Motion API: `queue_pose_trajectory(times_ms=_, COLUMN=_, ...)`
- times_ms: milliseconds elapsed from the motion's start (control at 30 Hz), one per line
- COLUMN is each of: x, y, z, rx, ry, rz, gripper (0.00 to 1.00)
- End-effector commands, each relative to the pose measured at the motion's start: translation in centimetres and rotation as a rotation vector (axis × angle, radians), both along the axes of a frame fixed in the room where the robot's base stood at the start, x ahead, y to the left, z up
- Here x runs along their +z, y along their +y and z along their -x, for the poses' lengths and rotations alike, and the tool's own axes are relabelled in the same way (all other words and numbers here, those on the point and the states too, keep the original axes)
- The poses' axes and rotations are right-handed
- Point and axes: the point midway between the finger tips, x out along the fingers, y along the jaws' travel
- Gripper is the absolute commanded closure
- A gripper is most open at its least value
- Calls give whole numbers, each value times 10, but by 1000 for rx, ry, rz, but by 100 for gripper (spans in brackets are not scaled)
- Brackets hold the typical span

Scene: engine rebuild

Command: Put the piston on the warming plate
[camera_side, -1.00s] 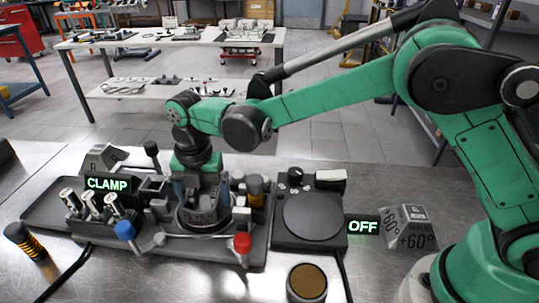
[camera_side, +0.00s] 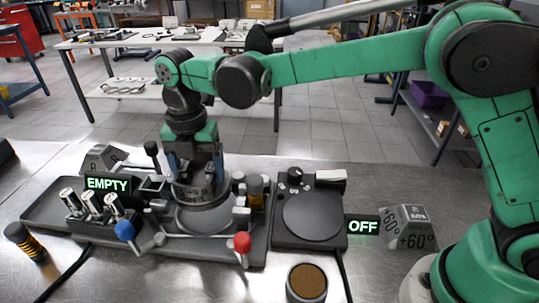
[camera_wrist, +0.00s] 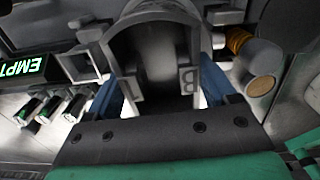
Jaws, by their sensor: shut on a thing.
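My gripper (camera_side: 195,168) is shut on the piston (camera_side: 203,193), a dark grey cylinder with lettering on its side. The piston hangs upright just above the round seat of the clamp fixture (camera_side: 205,219). In the wrist view the piston (camera_wrist: 150,50) sits between the blue fingers of my gripper (camera_wrist: 158,90). The clamp's sign (camera_side: 108,185) reads EMPTY. The warming plate (camera_side: 312,217), a dark round disc on a square base, is right of the fixture and bare. Its sign (camera_side: 362,226) reads OFF.
A blue knob (camera_side: 124,231) and a red knob (camera_side: 242,242) stand at the fixture's front. Several metal pins (camera_side: 92,203) stand at its left. A brown-topped round tin (camera_side: 307,282) is in front of the plate. A +60° marker block (camera_side: 408,228) is at right.

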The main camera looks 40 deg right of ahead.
Motion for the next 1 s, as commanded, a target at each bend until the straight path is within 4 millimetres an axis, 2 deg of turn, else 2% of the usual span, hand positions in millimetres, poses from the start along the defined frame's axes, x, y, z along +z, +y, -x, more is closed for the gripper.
queue_pose_trajectory(times_ms=100, x=37, y=0, z=0, rx=0, ry=0, rz=0, gripper=100)
queue_pose_trajectory(times_ms=200, x=66, y=0, z=0, rx=0, ry=0, rz=0, gripper=100)
queue_pose_trajectory(times_ms=400, x=110, y=0, z=0, rx=0, ry=0, rz=0, gripper=100)
queue_pose_trajectory(times_ms=600, x=132, y=0, z=-1, rx=0, ry=0, rz=0, gripper=100)
queue_pose_trajectory(times_ms=767, x=141, y=-1, z=0, rx=-1, ry=0, rz=0, gripper=100)
queue_pose_trajectory(times_ms=867, x=147, y=-8, z=3, rx=-4, ry=0, rz=0, gripper=100)
queue_pose_trajectory(times_ms=1000, x=158, y=-30, z=13, rx=-15, ry=0, rz=0, gripper=100)
